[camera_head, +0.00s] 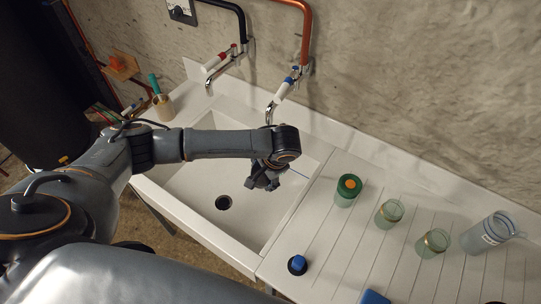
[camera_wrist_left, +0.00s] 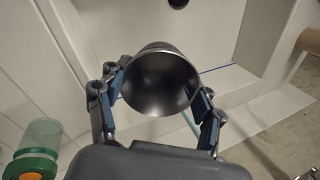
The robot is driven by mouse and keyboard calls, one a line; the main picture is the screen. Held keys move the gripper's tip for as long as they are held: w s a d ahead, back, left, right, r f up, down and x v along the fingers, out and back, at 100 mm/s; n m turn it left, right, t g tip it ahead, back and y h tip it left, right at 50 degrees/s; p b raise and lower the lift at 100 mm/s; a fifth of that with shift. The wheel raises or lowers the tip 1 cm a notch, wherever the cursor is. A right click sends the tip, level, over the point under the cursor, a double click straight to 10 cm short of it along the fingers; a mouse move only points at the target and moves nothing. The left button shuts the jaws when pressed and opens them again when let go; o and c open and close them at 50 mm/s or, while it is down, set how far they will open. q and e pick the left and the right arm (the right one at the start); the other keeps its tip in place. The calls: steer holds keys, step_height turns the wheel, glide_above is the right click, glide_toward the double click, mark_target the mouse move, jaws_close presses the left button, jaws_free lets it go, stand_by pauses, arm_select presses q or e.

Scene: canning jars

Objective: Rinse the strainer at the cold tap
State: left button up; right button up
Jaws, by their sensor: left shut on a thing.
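My left gripper (camera_head: 262,180) is over the white sink basin (camera_head: 190,192), towards its right side. In the left wrist view my left gripper (camera_wrist_left: 157,112) is shut on a dark, shiny, bowl-shaped thing that looks like the strainer (camera_wrist_left: 160,82); its round open side faces the camera. A pale blue rod, perhaps its handle, shows partly behind the right finger. The arm hides most of the strainer in the head view. The cold tap (camera_head: 284,90), with a blue mark and copper pipe, is on the wall behind and above the gripper. My right gripper is not in view.
A red-marked tap (camera_head: 216,62) is left of the cold one. On the ribbed drainboard (camera_head: 330,240) stand a green-lidded jar (camera_head: 345,193), two open glass jars (camera_head: 388,213) (camera_head: 431,243), a jug (camera_head: 484,236) and a blue-topped item (camera_head: 297,264). A brush pot (camera_head: 163,107) stands at left.

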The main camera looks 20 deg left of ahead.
arm_select(q)
steer(key=s+r, duration=0.4)
steer(key=s, duration=0.1)
stand_by(0.4)
steer(key=shift+a, duration=0.1)
